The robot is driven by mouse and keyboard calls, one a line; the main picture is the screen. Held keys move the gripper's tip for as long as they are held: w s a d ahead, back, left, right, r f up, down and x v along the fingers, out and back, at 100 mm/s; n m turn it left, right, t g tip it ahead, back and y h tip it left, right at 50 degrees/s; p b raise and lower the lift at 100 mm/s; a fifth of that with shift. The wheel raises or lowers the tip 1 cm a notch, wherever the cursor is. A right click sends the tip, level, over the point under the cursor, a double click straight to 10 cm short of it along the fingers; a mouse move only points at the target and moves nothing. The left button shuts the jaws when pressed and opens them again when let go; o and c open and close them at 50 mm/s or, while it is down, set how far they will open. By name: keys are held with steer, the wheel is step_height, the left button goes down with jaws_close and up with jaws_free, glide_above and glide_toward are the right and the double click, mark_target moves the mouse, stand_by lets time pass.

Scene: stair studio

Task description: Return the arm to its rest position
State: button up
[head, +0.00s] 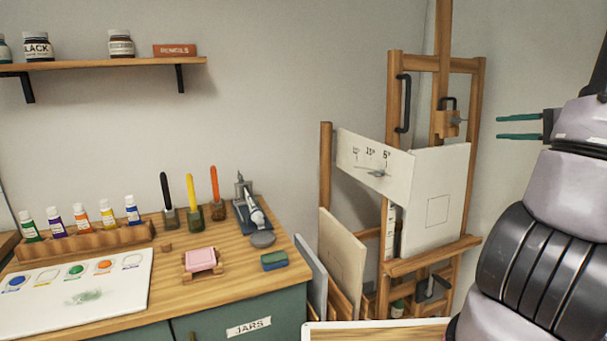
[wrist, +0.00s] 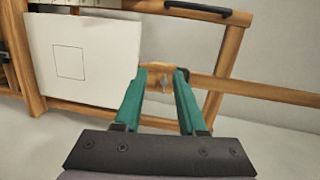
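My gripper (head: 519,127) is raised at the right of the head view, with its two green fingers pointing left toward the wooden easel (head: 478,110). In the wrist view my gripper (wrist: 159,72) shows its two green fingers apart, with nothing held between them. The easel's wooden clamp with a metal knob (wrist: 165,82) shows beyond the gap between the fingertips. I cannot tell exactly how far the fingertips are from it. My arm fills the right edge of the head view.
A white board with a drawn square (head: 437,205) stands on the easel, beside a panel with angle marks (head: 361,165). A wooden-topped workbench (head: 165,261) with paints, brushes and a palette is at left. A wall shelf (head: 110,63) holds jars. Bare wall lies between shelf and easel.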

steer(key=s+a+r+n+g, duration=0.1)
steer(key=a+g, duration=0.1)
steer(key=a, duration=0.5)
steer(key=s+a+r+n+g, duration=0.1)
steer(key=a+n+g, duration=0.15)
steer(key=a, duration=0.35)
steer(key=s+a+r+n+h, duration=0.2)
steer(key=s+a+h, duration=0.1)
steer(key=s+a, duration=0.4)
steer(key=s+a+r+n+g+h, duration=0.1)
steer(key=s+a+r+h, duration=0.1)
steer(key=s+a, duration=0.5)
steer(key=shift+s+a+n+h, duration=0.25)
steer(key=shift+s+n+h, duration=0.1)
steer(key=shift+s+h, duration=0.4)
steer(key=shift+d, duration=0.1)
